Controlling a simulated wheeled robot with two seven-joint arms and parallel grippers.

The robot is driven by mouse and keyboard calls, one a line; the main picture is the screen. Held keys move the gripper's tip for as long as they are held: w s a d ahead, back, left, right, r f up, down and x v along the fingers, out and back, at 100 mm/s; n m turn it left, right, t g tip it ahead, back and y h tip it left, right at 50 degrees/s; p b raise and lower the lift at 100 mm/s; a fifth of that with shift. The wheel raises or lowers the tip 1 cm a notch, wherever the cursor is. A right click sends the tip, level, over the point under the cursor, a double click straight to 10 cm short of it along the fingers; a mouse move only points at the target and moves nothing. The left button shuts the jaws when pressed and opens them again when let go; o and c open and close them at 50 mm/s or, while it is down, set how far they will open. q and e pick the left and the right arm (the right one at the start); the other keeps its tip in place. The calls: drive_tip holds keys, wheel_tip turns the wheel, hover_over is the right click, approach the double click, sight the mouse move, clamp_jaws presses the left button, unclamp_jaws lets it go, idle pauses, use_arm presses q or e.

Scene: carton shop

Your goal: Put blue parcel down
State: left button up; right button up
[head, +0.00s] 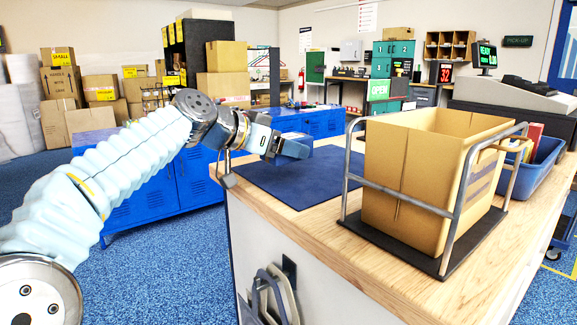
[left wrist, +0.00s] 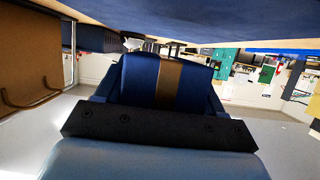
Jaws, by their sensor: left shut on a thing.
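My left gripper (head: 290,148) reaches in from the left and is over the back part of the dark blue mat (head: 290,178) on the wooden counter. In the left wrist view it is shut on the blue parcel (left wrist: 143,80), which has a brown band down its middle. My right gripper is not in view.
A large open carton (head: 405,170) stands in a grey-railed frame on the counter, right of the mat. A blue bin (head: 537,170) stands behind it at right. The mat's visible surface is clear. Blue cabinets (head: 195,185) stand beyond the counter's left edge.

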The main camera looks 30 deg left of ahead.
sight(288, 176)
use_arm(q)
drive_tip(key=shift+w+d+f, duration=0.1)
drive_tip(key=shift+w+f, duration=0.05)
drive_tip(key=shift+f, duration=0.8)
drive_tip(key=shift+w+d+f, duration=0.1)
drive_tip(key=shift+f, duration=0.85)
drive_tip(key=shift+f+b, duration=0.1)
drive_tip(key=shift+b, duration=0.2)
drive_tip(key=shift+f, duration=0.1)
drive_tip(key=o, duration=1.2)
drive_tip(key=shift+r, duration=0.25)
drive_tip(key=v, duration=1.2)
drive_tip(key=shift+b, duration=0.35)
